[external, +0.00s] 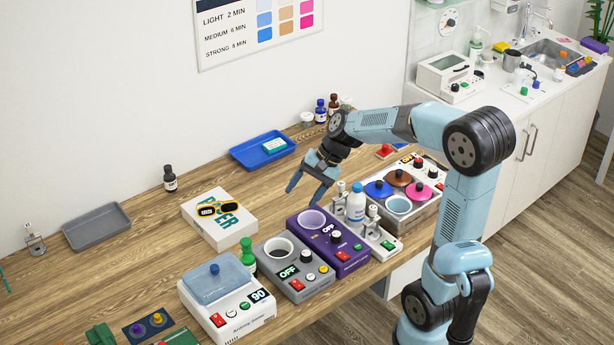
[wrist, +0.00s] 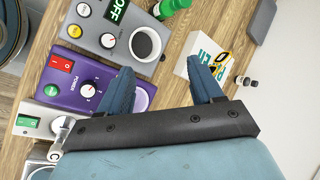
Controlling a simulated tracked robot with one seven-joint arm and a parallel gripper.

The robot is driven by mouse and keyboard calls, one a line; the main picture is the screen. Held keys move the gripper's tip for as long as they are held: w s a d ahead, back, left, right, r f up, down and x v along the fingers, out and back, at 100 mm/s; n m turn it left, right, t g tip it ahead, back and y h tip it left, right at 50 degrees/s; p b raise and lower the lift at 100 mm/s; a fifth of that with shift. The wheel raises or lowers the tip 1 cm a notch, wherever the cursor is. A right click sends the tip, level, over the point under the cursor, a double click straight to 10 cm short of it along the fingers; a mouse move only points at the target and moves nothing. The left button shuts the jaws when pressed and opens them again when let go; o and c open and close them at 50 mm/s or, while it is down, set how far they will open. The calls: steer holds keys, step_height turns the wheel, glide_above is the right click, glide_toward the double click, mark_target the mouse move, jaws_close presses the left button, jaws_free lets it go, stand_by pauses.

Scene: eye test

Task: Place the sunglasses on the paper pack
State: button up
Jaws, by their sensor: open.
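The yellow-framed sunglasses (external: 207,210) with dark lenses lie on top of the white paper pack (external: 222,233), which has green lettering. In the wrist view the sunglasses (wrist: 221,61) show partly beyond one of my fingers, on the paper pack (wrist: 193,43). My gripper (external: 304,192) is open and empty, in the air to the right of the pack and apart from it, near the purple device. In the wrist view both fingers of my gripper (wrist: 160,80) stand apart with nothing between them.
A purple device (external: 338,259) and a grey device (external: 309,288) stand in front of the gripper. A white bath with a blue lid (external: 213,286) and a green bottle (external: 248,262) are near the pack. A blue tray (external: 245,156) lies behind. Bare wood lies right of the pack.

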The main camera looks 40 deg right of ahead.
steer(key=s+d+r+n+t+h, duration=0.1)
steer(key=s+d+r+n+h, duration=0.1)
steer(key=s, duration=0.7)
steer(key=s+d+r+n+t+h, duration=0.2)
steer(key=s+d+n+h, duration=0.2)
steer(key=s+d+n, duration=0.3)
steer(key=shift+s, duration=1.1)
steer(key=shift+d, duration=0.1)
